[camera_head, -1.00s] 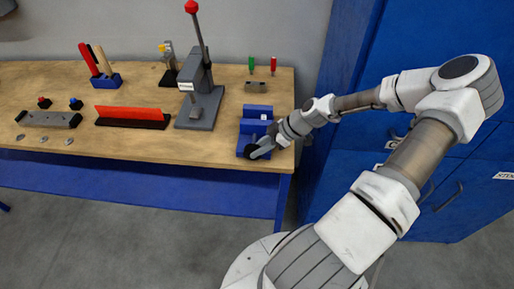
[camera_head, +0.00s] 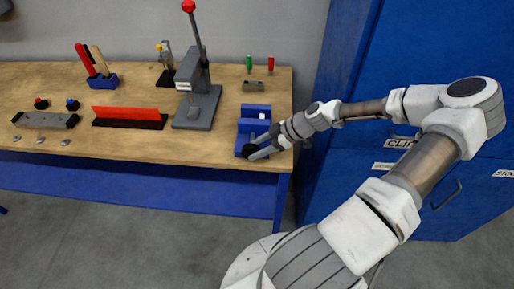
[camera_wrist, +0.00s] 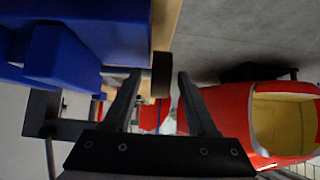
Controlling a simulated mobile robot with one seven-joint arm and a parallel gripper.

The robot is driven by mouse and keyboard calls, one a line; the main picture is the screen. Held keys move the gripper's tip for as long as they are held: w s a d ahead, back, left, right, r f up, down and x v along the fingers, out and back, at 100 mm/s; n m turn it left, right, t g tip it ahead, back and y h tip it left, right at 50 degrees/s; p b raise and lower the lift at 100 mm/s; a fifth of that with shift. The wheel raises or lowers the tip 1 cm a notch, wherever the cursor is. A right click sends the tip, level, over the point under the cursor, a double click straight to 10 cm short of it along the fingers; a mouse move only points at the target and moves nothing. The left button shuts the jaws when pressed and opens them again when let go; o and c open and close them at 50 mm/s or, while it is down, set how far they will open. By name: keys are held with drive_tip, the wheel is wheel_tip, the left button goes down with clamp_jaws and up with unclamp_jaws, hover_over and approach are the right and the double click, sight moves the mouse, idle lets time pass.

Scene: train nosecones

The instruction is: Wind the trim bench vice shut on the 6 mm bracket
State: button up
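The blue bench vice (camera_head: 253,124) stands at the right end of the bench; it also fills the upper left of the wrist view (camera_wrist: 85,42). A small pale piece (camera_head: 262,116) shows at its jaws; I cannot tell whether it is the bracket. The black end of the vice's screw (camera_wrist: 161,75) faces the bench front. My gripper (camera_wrist: 158,76) is open, with one finger on each side of this black end and a visible gap to both. In the head view my gripper (camera_head: 258,148) is at the vice's front.
A grey press (camera_head: 198,95) with a red-knobbed lever stands left of the vice. Blue cabinets (camera_head: 420,60) stand close to the right. A red and yellow object (camera_wrist: 265,120) shows in the wrist view.

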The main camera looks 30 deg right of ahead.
drive_tip(key=v, duration=1.7)
drive_tip(key=shift+r+b, duration=0.25)
drive_tip(key=shift+b, duration=0.15)
